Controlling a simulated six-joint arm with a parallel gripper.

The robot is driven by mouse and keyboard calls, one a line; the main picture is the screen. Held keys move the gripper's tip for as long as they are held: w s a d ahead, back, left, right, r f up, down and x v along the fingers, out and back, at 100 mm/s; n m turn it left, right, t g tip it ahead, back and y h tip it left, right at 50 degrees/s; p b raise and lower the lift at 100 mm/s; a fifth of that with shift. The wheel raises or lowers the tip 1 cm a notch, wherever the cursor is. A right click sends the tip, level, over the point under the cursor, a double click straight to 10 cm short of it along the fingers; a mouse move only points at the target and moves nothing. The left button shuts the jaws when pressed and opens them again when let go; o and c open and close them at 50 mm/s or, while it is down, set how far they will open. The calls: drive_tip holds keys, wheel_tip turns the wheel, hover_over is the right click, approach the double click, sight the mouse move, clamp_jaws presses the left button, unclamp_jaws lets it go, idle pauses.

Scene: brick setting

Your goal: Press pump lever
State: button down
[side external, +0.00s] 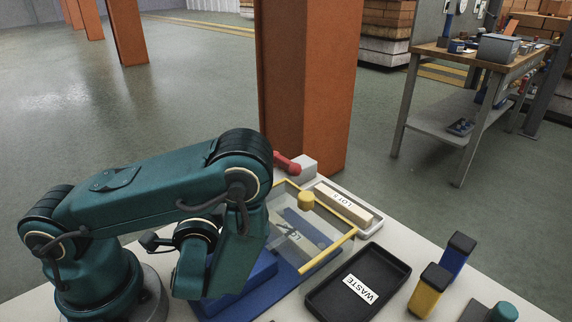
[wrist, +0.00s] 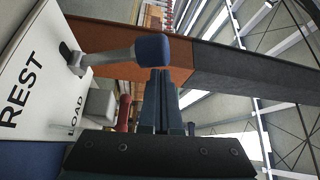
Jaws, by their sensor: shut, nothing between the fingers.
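In the wrist view, a grey lever arm (wrist: 100,58) with a dark blue knob (wrist: 153,48) juts out from a white panel marked REST and LOAD. I take it for the pump lever. My gripper (wrist: 162,72) points up the picture with its fingers together and nothing between them. Its fingertips appear just below the knob; I cannot tell whether they touch it. In the side view my arm hides the gripper. A red handle (side external: 287,162) by a pale grey block (side external: 303,166) shows behind the clear-covered fixture (side external: 297,239); it also shows in the wrist view (wrist: 124,113).
A black WASTE tray (side external: 316,303) lies to the right of the fixture, with a pale LOT A block (side external: 343,205) behind it. An orange pillar (side external: 308,80) rises behind the table.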

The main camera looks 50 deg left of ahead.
drive_tip(key=shift+s+f+n, duration=0.15)
drive_tip(key=shift+s+n, duration=0.3)
drive_tip(key=shift+n, duration=0.05)
idle(0.4)
